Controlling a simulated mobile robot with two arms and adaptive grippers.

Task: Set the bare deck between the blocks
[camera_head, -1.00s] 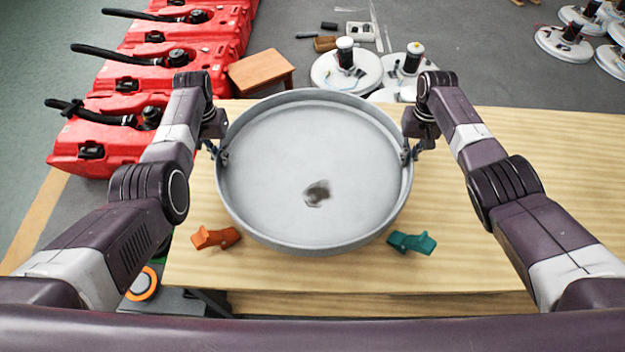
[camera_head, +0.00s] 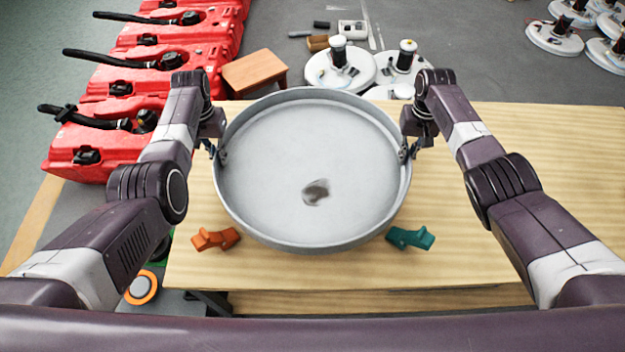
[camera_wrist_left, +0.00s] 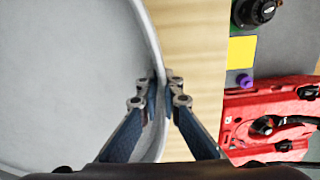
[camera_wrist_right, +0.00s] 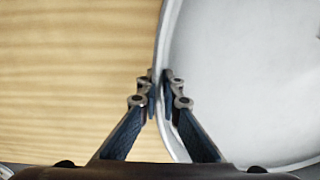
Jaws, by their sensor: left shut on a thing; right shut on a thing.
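The bare deck (camera_head: 290,150) is a round, shallow grey pan with a raised rim and a dark smudge on its floor. It appears over the wooden bench; I cannot tell whether it touches the top. My left gripper (camera_head: 218,153) is shut on its left rim, with one finger on each side in the left wrist view (camera_wrist_left: 163,98). My right gripper (camera_head: 408,152) is shut on its right rim, as the right wrist view (camera_wrist_right: 160,95) also shows. An orange block (camera_head: 216,238) lies near the deck's front left, a teal block (camera_head: 411,237) near its front right.
The wooden bench (camera_head: 540,210) has clear room to the right. Red tanks (camera_head: 100,140) stand on the floor at the left. A small wooden stool (camera_head: 255,73) and white round units (camera_head: 340,68) with dark motors stand beyond the bench.

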